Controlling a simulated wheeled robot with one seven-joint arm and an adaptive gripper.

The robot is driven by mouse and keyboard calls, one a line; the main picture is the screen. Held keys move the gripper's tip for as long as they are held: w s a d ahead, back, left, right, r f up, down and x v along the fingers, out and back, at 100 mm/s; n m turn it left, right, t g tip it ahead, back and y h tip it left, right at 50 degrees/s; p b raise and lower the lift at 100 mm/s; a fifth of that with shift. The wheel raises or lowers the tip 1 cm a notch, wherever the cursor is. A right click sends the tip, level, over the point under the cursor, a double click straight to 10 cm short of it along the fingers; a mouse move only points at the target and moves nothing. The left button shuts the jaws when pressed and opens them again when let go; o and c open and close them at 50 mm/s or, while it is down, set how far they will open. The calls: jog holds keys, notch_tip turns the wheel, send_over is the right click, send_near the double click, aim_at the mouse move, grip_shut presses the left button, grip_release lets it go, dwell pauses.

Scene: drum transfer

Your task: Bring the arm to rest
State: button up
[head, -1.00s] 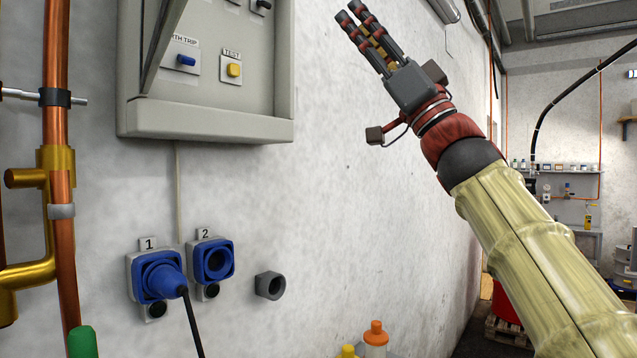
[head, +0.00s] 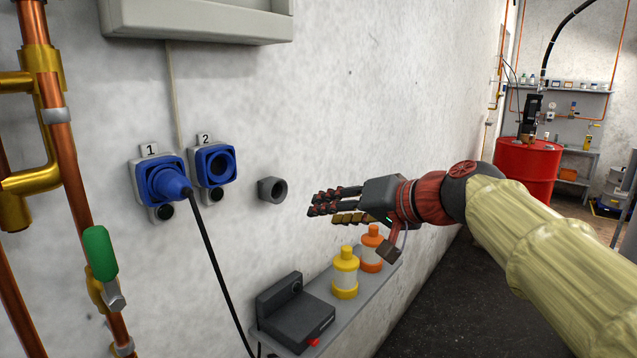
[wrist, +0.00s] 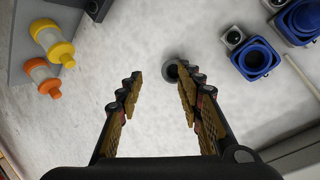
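My gripper (head: 335,205) is in front of the wall, to the right of the grey hexagonal fitting (head: 272,190) and above the bottles on the shelf. In the wrist view my gripper (wrist: 157,85) has its two fingers wide apart with only bare wall between them, so it is open and empty. The fitting shows there just beyond the right finger (wrist: 171,71). My arm reaches in from the lower right in the head view.
Blue socket 1 (head: 160,184) holds a plug with a black cable; socket 2 (head: 213,165) is empty. A yellow-capped bottle (head: 345,272) and an orange-capped bottle (head: 371,248) stand on a grey shelf (head: 325,291) beside a dark box (head: 296,310). A red drum (head: 527,168) stands at the back right.

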jog(key=s+d+f+g+h, duration=0.1)
jog(key=s+d+f+h, duration=0.2)
jog(key=s+d+f, duration=0.2)
jog(key=s+d+f+g+h+p, duration=0.1)
jog(key=s+d+f+h, duration=0.2)
jog(key=s+d+f, duration=0.3)
jog(key=s+d+f+g+h+p, duration=0.1)
jog(key=s+d+f, duration=0.4)
jog(key=s+f, duration=0.8)
jog(key=s+g+h, duration=0.1)
jog(key=s+h, duration=0.1)
jog(key=s, duration=0.2)
jog(key=shift+s+d+f, duration=0.15)
jog(key=shift+s+f, duration=0.15)
jog(key=shift+c, duration=0.4)
